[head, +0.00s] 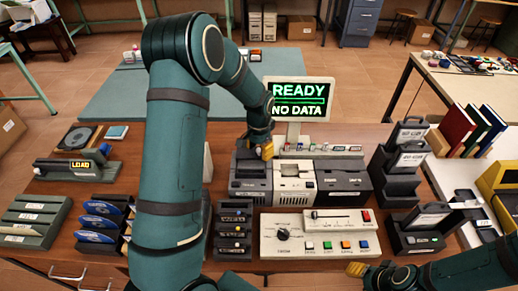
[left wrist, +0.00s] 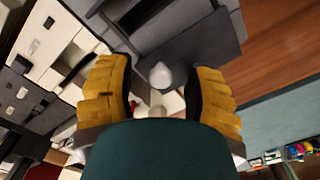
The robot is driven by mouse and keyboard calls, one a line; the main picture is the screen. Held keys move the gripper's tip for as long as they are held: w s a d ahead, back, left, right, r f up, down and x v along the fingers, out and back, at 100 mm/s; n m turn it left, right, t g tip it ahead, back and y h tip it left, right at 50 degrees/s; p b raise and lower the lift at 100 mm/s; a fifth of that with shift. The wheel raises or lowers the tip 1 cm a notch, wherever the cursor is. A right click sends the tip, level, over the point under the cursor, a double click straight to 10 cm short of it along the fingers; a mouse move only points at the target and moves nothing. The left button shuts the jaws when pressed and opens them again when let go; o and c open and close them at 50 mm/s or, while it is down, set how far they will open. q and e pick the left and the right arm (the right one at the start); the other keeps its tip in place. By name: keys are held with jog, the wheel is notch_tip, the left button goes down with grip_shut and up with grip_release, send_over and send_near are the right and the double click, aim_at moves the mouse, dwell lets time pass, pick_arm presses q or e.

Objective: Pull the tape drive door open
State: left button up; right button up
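A row of drive units stands at the middle of the bench: a dark grey one (head: 250,184), a white one (head: 294,188) and another dark one (head: 343,182). I cannot tell for sure which is the tape drive. My left gripper (head: 266,149) hangs over the back of the row, near the grey and white units. In the left wrist view, its yellow fingers (left wrist: 160,92) are apart, with a pale round knob (left wrist: 160,75) in the gap beside a dark grey panel (left wrist: 200,45). Contact with the knob is unclear. My right gripper (head: 358,269) is low at the front edge; its opening is unclear.
A monitor (head: 300,99) reading READY, NO DATA stands behind the units. A control panel (head: 320,233) with coloured buttons lies in front. Dark stepped racks (head: 398,185) stand to the right. A LOAD device (head: 78,168) and disc holders (head: 100,222) are at left.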

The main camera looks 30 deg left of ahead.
aim_at(259, 151)
pick_arm(q)
jog(key=shift+r, duration=0.15)
notch_tip(259, 151, up, 12)
dwell(0.6)
jog(key=shift+s+d+f, duration=0.1)
jog(key=shift+f, duration=0.1)
